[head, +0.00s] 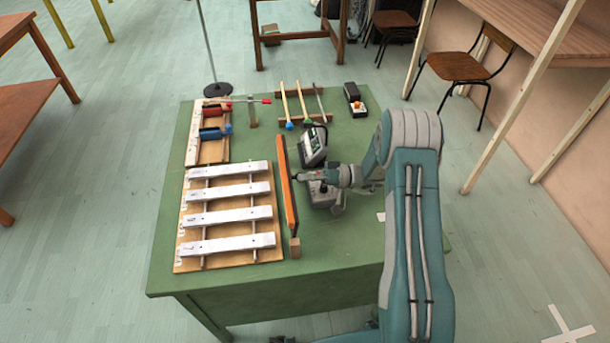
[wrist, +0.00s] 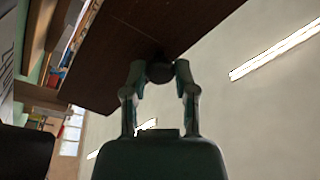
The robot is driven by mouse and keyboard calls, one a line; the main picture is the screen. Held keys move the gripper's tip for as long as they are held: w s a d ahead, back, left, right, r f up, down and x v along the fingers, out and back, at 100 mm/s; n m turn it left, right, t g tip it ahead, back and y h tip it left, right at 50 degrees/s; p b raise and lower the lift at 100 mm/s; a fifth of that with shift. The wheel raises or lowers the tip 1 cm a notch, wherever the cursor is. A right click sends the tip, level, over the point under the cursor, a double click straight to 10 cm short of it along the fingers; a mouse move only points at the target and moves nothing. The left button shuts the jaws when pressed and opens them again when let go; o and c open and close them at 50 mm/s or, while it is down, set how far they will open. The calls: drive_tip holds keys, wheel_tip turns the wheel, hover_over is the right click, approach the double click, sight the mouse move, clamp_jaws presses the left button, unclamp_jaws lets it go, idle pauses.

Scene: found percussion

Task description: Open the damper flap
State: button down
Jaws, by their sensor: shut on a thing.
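The damper flap (head: 287,187) is a long narrow board with an orange edge, standing steeply on edge to the right of the metal bars. In the wrist view its dark brown face (wrist: 125,45) fills the upper left. A dark round knob (wrist: 160,72) sits at the lower edge of that face. My gripper (head: 301,176) reaches the flap from the right, near its middle. In the wrist view both fingers of my gripper (wrist: 160,75) are closed around the knob. The flap's far side and its hinge are hidden.
Several pale metal bars (head: 228,217) lie on a wooden board left of the flap. A grey device (head: 312,146) stands close behind my gripper. Sticks on a rack (head: 303,104) and a black pedal (head: 355,100) lie at the back. The green table (head: 170,245) is bare along its front.

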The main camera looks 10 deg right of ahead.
drive_tip(key=shift+d+f, duration=0.25)
drive_tip(key=shift+d, duration=0.05)
drive_tip(key=shift+w, duration=0.1)
drive_tip(key=shift+c, duration=2)
unclamp_jaws()
drive_tip(key=shift+a, duration=0.2)
drive_tip(key=d, duration=0.2)
drive_tip(key=d+f, duration=0.1)
drive_tip(key=d, duration=0.4)
drive_tip(key=shift+d+f, duration=0.15)
drive_tip(key=shift+d, duration=0.1)
drive_tip(key=shift+a, duration=0.1)
